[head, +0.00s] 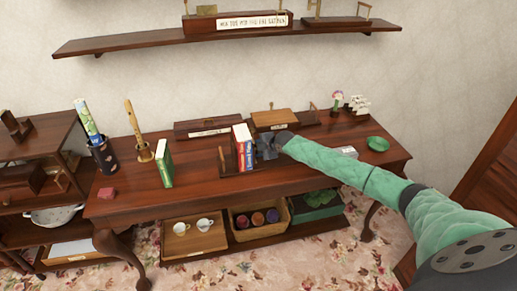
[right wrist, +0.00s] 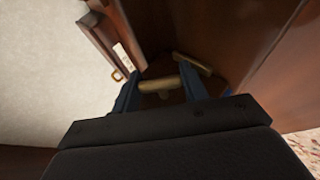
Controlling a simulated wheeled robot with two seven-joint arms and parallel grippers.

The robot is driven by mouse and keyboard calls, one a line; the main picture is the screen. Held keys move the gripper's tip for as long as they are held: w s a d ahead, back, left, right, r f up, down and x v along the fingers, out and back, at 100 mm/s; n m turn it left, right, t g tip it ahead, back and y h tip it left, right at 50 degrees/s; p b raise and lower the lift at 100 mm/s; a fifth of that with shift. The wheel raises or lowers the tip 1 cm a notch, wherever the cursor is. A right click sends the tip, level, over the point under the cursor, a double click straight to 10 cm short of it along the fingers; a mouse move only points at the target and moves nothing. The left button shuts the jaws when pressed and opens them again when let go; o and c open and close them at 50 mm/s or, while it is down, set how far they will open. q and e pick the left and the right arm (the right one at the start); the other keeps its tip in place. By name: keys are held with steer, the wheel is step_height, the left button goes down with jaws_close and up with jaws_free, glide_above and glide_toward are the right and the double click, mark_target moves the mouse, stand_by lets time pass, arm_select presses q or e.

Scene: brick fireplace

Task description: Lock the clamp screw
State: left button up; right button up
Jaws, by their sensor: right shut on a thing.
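A dark wooden book holder (head: 223,160) stands near the middle of the table and has red, white and blue books (head: 243,148) in it. My right gripper (head: 264,149) is at the right side of this holder. In the right wrist view, a brass bar (right wrist: 158,84), seemingly the clamp screw's handle, lies between the two blue fingers, and the gripper is shut on it. A second brass piece (right wrist: 193,62) shows just beyond, against dark wood. The screw's shaft and how far it is turned are hidden. My left gripper is not in view.
Wooden boxes (head: 208,129) stand along the wall behind the holder. A green book (head: 164,164), a wooden flute (head: 133,118) and a dark cup (head: 104,157) are at the left. A green bowl (head: 378,144) is at the right. A wall shelf (head: 150,43) hangs above.

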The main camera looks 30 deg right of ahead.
steer(key=g, duration=0.2)
steer(key=shift+m+g+b, duration=0.3)
steer(key=shift+g, duration=0.1)
steer(key=shift+g+y, duration=0.3)
steer(key=shift+g, duration=0.4)
steer(key=shift+f+m+g+b, duration=0.1)
steer(key=shift+m+g+b, duration=0.25)
steer(key=shift+g, duration=0.55)
steer(key=shift+m+g+y+b, duration=0.3)
steer(key=shift+g+b, duration=0.1)
steer(key=shift+g, duration=0.6)
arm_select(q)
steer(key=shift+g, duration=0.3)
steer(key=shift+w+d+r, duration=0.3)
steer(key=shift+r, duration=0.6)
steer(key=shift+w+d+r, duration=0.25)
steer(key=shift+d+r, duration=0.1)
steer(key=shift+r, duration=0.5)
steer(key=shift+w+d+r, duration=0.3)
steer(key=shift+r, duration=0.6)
arm_select(e)
steer(key=shift+g, duration=0.5)
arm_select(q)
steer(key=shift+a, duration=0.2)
